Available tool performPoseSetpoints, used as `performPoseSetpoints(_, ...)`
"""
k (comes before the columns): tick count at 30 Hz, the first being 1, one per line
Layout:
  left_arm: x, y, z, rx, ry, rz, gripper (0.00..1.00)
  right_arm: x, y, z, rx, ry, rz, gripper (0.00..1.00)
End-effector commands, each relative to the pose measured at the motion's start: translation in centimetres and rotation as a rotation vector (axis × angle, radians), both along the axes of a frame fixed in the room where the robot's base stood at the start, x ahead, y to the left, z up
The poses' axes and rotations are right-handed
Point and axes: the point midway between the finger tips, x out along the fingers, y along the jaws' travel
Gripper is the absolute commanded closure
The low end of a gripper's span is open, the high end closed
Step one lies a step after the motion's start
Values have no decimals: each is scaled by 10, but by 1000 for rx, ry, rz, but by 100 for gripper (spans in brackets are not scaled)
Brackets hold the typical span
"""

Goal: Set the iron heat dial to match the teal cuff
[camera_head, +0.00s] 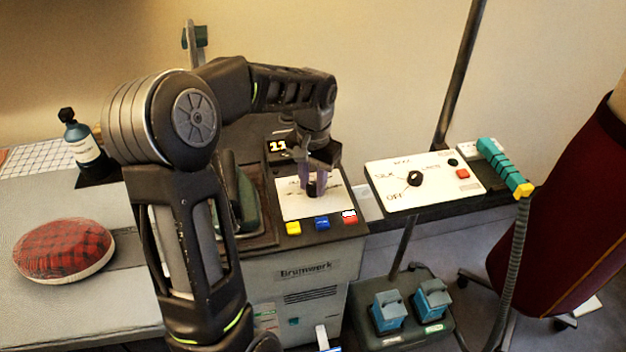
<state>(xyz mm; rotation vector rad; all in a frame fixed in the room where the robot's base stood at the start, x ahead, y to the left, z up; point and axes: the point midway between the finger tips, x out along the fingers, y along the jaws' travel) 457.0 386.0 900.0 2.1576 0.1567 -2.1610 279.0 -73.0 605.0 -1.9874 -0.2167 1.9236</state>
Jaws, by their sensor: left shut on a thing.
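My left gripper (312,187) points down over the white dial panel (292,207) on the Brumwerk unit (305,270). It is shut on the black dial knob (313,191), which mostly hides between the fingers. The panel's markings are too small and covered to read, so I cannot tell the setting. A small lit display (277,147) behind is partly hidden by my arm; its visible digits look like 11. A teal sleeve-like handle (504,166) with a yellow end lies at the right; I cannot tell whether it is the teal cuff. My right gripper is not in view.
Yellow (293,228), blue (321,223) and red (350,217) buttons line the unit's front edge. A second dial panel (394,198) stands to the right. A red plaid cushion (64,248) and dark bottle (83,146) are left. Teal pedals (387,311) sit below.

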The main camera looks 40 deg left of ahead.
Motion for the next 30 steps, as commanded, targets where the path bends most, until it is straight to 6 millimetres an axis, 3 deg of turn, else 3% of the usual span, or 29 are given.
performPoseSetpoints(30,1,2,1,0,-1,-965,100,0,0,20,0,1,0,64)
